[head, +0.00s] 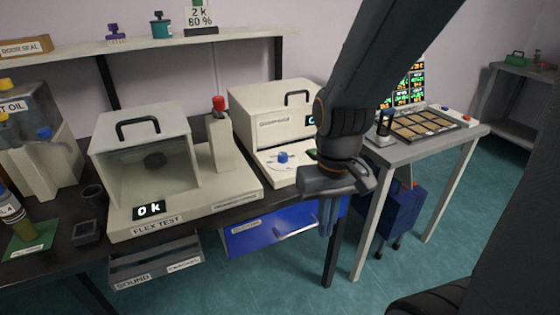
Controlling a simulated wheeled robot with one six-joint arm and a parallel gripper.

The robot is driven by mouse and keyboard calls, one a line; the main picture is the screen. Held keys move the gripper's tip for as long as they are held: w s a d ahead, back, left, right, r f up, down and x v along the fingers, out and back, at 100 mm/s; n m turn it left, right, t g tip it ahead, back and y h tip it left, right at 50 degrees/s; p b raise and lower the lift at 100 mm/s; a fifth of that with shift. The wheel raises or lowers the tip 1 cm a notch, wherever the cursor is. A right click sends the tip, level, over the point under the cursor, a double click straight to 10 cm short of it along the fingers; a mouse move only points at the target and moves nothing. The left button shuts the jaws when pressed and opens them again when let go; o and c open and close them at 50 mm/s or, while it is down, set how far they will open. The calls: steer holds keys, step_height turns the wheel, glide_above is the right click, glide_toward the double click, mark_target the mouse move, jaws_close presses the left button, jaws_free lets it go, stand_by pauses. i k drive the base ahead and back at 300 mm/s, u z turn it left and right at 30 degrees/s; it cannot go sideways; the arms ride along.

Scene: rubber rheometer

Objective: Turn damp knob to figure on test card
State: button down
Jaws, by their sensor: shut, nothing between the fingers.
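A blue knob (283,157) sits on a pale round dial on the front of a cream machine (262,123). I take it for the damp knob; its pointer and scale figures are too small to read. A card (201,16) on the wall shelf reads "2 k" and "80 %". My gripper (326,233) is shut and empty, pointing down in front of the bench edge. It is to the right of and lower in the picture than the knob, apart from it. My arm hides the machine's right side and part of its dark display (312,119).
The flex test machine (185,192), with an "0 k" display (149,209) and a red-topped post (219,104), stands left of the knob. A blue drawer (268,232) is below the bench. A side table (398,150) with a sample tray (418,125) stands right.

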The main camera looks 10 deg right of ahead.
mark_target(282, 156)
steer(key=z, duration=1.15)
steer(key=i, duration=0.6)
steer(key=u, duration=2.6)
